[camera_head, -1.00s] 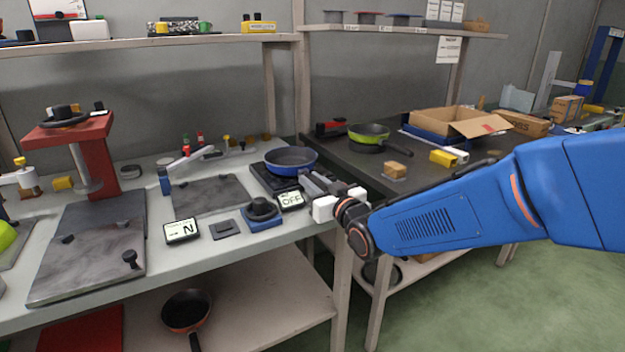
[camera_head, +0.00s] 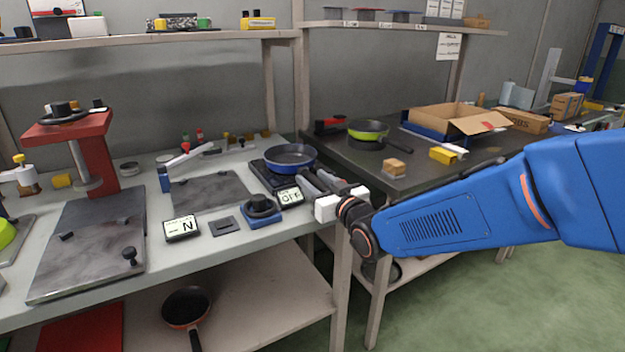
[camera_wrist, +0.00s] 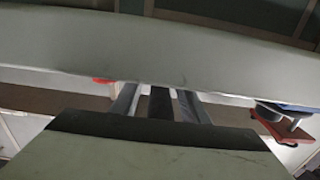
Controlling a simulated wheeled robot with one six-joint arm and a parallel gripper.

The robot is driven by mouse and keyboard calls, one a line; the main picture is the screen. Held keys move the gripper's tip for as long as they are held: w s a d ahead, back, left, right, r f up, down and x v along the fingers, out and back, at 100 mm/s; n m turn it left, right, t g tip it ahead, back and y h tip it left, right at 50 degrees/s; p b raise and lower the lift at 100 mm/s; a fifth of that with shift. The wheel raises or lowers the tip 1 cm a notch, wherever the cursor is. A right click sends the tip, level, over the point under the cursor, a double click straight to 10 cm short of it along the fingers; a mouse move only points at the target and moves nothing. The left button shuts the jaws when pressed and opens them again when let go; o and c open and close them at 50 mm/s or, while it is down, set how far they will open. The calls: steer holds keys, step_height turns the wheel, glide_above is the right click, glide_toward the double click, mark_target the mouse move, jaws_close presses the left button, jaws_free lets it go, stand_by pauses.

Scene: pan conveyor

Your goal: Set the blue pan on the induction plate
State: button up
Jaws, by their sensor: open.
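The blue pan (camera_head: 291,158) sits on the black induction plate (camera_head: 267,177) at the right end of the light workbench, apparently level. Its handle side faces my gripper. My gripper (camera_head: 313,179) is open at the bench's front right corner, its two grey fingers pointing toward the pan. In the wrist view the gripper (camera_wrist: 160,103) shows two grey fingers with a dark bar between them. The bar may be the pan's handle, but I cannot tell whether it touches the fingers. A sign reading OFF (camera_head: 290,196) stands in front of the plate.
A blue-based device with a black knob (camera_head: 262,208) stands left of the sign. A green pan (camera_head: 368,130) stands on the dark counter, with a small box (camera_head: 394,167) in front. An orange-rimmed pan (camera_head: 187,306) lies on the lower shelf. The bench's post is below my gripper.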

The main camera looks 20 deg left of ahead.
steer(key=v, duration=1.6)
steer(key=w+d+f+m+h, duration=0.1)
steer(key=d+f+m+h, duration=0.3)
steer(key=d, duration=0.8)
steer(key=d+f+m+h, duration=0.1)
steer(key=d+h, duration=0.4)
steer(key=d, duration=0.8)
steer(key=s+d+f+m+g+h, duration=0.2)
steer(key=s+d+g, duration=0.1)
steer(key=s+d, duration=0.5)
steer(key=s+d+f+m+g+h, duration=0.2)
steer(key=s+d+f+g, duration=0.1)
steer(key=s+d, duration=0.6)
steer(key=s, duration=0.2)
steer(key=shift+s+m+g+h, duration=0.4)
steer(key=shift+f, duration=0.1)
